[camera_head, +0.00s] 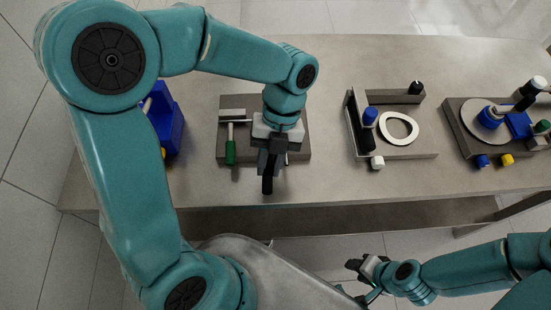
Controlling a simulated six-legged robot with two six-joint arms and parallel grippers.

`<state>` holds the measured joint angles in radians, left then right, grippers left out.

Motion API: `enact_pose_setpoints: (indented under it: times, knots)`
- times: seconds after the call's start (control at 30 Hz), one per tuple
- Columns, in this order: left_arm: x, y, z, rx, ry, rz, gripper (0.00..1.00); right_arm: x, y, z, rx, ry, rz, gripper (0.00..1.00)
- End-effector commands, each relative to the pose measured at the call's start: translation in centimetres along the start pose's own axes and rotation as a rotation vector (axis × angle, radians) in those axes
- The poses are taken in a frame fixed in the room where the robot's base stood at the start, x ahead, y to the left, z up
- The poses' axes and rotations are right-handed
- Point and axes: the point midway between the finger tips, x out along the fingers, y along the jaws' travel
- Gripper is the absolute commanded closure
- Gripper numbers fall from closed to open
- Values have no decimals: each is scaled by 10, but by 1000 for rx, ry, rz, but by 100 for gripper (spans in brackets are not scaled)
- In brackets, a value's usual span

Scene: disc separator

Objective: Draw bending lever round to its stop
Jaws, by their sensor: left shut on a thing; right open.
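A grey fixture plate (303,148) lies on the table at the left of centre. A metal bar with a green handle (230,152) is on its left part, with the handle toward the table's front edge. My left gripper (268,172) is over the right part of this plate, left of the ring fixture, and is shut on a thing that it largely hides. A black bar, perhaps the bending lever's grip, shows at the fingertips; I cannot tell it clearly from the fingers. My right gripper (362,270) is open and empty, in front of the table.
A blue holder (168,122) stands at the left, partly behind my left arm. To the right, a fixture holds a white ring (398,128) and a blue knob (370,115). Another fixture at the far right has a disc (476,117). Bare table (325,120) lies between the fixtures.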

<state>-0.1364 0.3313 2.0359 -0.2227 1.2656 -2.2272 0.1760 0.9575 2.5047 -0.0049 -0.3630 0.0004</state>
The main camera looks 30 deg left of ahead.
Motion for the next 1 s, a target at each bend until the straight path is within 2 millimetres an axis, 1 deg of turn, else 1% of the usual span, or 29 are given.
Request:
enact_pose_setpoints:
  times: [0.03, 0.5, 0.53, 0.57, 0.6, 0.87, 0.93, 1.0]
  knots:
    - [-2, 1, 0, 6, -5, 1, 100, -1, 0, 0, 0, 0, 0, 57]
    - [-2, 2, 1, 14, -8, 4, 100, -1, 0, 0, 0, 0, 0, 57]
    - [-2, 2, 1, 14, -8, 4, 68, -1, 0, 0, 0, 0, 0, 57]
    - [-2, 2, 1, 14, -8, 4, 58, -1, 0, 0, 0, 0, 0, 57]
    - [-2, 2, 1, 14, -7, 4, 52, -1, 0, 0, 0, 0, 0, 57]
    - [-1, 2, 0, 14, -6, 5, 52, -1, 0, 0, 0, 0, 0, 57]
    - [-4, 2, 1, 14, -6, 4, 52, -1, 0, 0, 0, 0, 0, 57]
    - [-12, 1, 1, 14, -8, 3, 52, -2, -1, 0, 0, 0, 0, 57]
